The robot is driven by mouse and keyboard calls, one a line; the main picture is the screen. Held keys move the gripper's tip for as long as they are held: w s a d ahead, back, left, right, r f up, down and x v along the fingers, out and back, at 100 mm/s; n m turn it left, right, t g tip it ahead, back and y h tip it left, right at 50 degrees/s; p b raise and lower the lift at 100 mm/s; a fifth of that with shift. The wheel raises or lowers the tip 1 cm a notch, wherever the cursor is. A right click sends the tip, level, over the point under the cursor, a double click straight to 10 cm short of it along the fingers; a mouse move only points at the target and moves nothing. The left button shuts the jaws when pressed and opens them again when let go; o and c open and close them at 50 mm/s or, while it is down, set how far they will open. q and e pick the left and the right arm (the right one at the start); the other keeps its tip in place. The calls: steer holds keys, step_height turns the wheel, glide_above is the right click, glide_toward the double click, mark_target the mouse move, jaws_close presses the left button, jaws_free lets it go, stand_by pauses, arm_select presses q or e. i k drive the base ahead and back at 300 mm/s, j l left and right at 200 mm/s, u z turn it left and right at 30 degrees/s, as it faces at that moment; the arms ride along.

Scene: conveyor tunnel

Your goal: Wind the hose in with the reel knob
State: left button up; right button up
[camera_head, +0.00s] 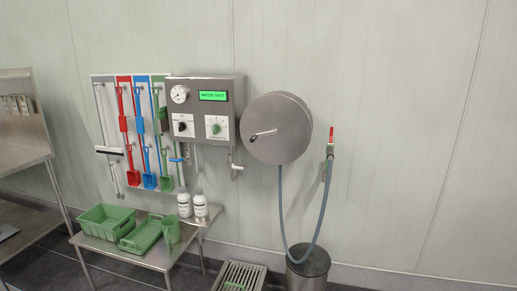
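The hose reel (276,128) is a round steel drum on the wall, right of the control box. Its reel knob (263,134) is a small light handle with a dark end, sticking out from the front face toward the left. The grey-blue hose (283,215) hangs from under the drum, loops low in front of a steel bin, and rises to a nozzle with a red part (331,136) at a wall holder. How much hose is on the drum is hidden. Neither of my grippers shows in the head view.
A steel control box (239,95) reads "WATER SHUT". Left of it hangs a board of coloured tools (120,160). A steel bin (307,267) and floor grate (240,274) stand below the reel.

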mark_target(274, 131)
steer(key=i+j+z, duration=0.1)
steer(key=j, duration=0.25)
steer(key=i+j+z, duration=0.25)
steer(key=i+j, duration=0.15)
steer(key=j, duration=0.35)
steer(key=i+j+z, duration=0.15)
steer(key=j, duration=0.25)
